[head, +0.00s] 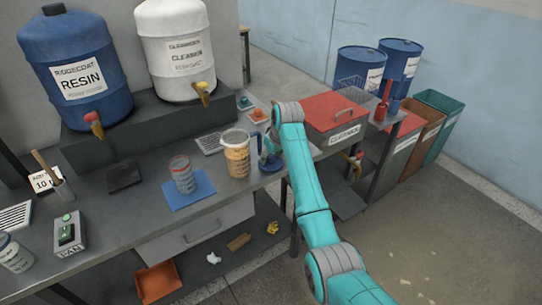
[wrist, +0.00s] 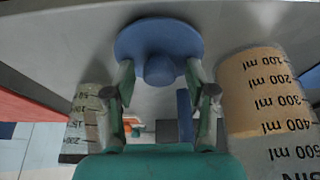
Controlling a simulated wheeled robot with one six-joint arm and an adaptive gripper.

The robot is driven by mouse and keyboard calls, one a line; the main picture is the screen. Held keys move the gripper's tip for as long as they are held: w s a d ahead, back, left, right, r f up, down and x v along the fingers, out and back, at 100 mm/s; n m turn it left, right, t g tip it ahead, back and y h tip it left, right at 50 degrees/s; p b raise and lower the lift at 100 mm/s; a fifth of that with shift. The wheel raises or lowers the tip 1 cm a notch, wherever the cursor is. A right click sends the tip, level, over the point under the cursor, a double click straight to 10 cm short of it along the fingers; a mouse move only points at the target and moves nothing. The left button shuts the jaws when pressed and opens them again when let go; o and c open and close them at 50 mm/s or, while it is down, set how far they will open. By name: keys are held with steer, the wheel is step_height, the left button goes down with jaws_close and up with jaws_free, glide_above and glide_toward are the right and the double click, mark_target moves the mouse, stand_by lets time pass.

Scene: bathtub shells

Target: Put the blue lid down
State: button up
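The blue lid (wrist: 135,40) is a round disc with a short knob, seen in the wrist view against the grey bench top. In the head view my gripper (head: 265,148) is just above the lid, partly hidden by my arm. The cup of orange liquid also stands close by at the right of the wrist view (wrist: 262,95).
A clear cup (head: 182,178) stands on a blue mat (head: 190,200) farther left. A labelled container (wrist: 85,125) is left of my gripper in the wrist view. The red-topped bin (head: 335,110) is right of the bench. Blue resin (head: 75,70) and white cleaner (head: 172,45) drums stand behind.

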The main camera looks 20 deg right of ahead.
steer(key=shift+r, duration=0.1)
steer(key=v, duration=1.2)
steer(key=shift+d, duration=0.1)
